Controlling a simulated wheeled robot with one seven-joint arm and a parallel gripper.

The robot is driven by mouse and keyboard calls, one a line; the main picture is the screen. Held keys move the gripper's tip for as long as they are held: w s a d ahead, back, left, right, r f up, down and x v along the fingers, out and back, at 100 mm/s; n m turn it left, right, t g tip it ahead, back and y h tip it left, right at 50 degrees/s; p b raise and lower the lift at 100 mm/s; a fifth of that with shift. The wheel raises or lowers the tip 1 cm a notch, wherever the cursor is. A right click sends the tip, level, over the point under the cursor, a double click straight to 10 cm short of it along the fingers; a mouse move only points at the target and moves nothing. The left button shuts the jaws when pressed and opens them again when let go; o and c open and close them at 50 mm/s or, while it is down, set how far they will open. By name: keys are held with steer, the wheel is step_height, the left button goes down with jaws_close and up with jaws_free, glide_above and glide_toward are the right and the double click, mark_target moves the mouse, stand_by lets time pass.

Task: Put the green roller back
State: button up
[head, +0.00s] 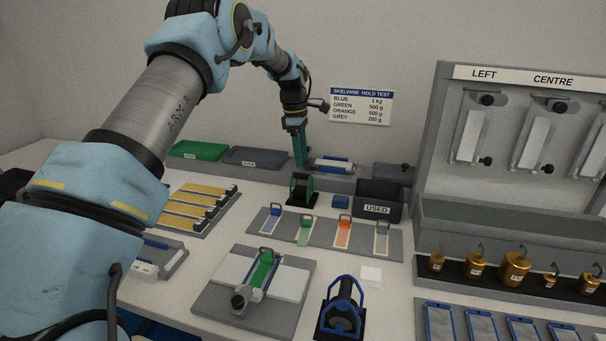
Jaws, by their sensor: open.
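The green roller (301,184) stands on a small black base at the back of the white table, its green frame upright around a dark drum. My gripper (300,166) hangs from above with its teal fingers pointing down, just over the top of the green roller. The jaws are open and seem empty. The small size in this view hides whether a fingertip touches the roller's frame.
A blue-framed roller (342,307) stands on a black base at the front. A USED bin (379,201) is right of the green roller. A strip rack (262,226) lies in front, with a grey test plate (213,303) nearer. Brass weights (515,268) stand right.

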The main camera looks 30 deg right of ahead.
steer(key=r, duration=0.5)
steer(key=shift+w+a+b, duration=0.2)
steer(key=shift+a+b, duration=0.1)
steer(key=shift+a, duration=0.05)
steer(key=s+a+r+m+t, duration=0.15)
steer(key=a+m, duration=0.35)
steer(key=a, duration=2)
steer(key=s+a+f+m, duration=0.2)
steer(key=s+a, duration=0.7)
steer(key=s+a+f+m, duration=0.2)
steer(key=s+a+m, duration=0.1)
steer(key=s+a, duration=0.6)
steer(key=shift+s+a+m+t+y, duration=0.3)
steer(key=shift+s+a+t+y, duration=0.1)
steer(key=shift+s+t, duration=0.05)
steer(key=shift+f, duration=0.1)
